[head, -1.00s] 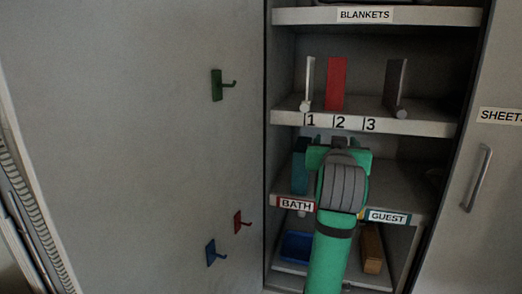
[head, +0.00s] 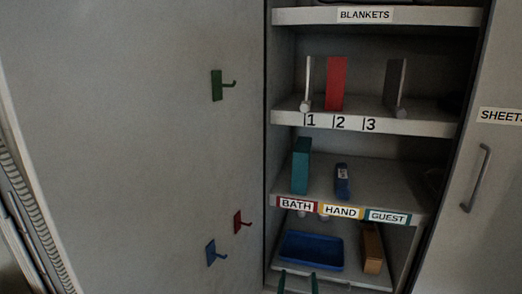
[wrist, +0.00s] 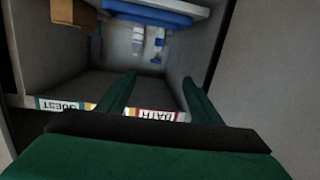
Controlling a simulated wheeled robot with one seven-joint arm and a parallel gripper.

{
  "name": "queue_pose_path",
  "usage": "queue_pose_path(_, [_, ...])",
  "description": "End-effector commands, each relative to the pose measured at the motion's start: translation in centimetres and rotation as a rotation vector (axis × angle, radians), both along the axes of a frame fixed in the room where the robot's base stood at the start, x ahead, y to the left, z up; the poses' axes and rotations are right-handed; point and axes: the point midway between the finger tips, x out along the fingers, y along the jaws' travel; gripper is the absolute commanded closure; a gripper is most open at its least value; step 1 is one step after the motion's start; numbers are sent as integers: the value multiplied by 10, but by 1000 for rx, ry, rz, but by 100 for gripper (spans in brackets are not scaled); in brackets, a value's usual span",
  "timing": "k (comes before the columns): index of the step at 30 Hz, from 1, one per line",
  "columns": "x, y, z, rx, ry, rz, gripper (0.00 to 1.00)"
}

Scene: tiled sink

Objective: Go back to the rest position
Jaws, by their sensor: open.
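My gripper (wrist: 158,80) shows in the wrist view as two green fingers spread apart, with nothing between them. They point into the cabinet, where the shelf labels appear upside down. In the head view my gripper (head: 298,281) shows only as two green finger ends at the bottom edge, in front of the lowest shelf. A teal block (head: 301,166) stands upright on the shelf above BATH. A small blue item (head: 342,181) with a light label stands on the same shelf above HAND. The rest of my arm is out of the head view.
A blue tray (head: 312,251) and an orange-brown box (head: 371,248) sit on the lowest shelf. A red block (head: 336,83) stands on the numbered shelf between grey dividers. The door (head: 130,130) at left carries green, red and blue hooks. The right door has a handle (head: 477,178).

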Motion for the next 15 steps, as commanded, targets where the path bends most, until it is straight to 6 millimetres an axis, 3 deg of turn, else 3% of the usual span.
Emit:
queue_pose_path(1, [-13, 6, -19, 2, 11, 6, 41])
queue_pose_path(6, [-56, 22, -65, 2, 24, 25, 41])
queue_pose_path(15, [-143, 50, -127, 7, 47, 58, 41])
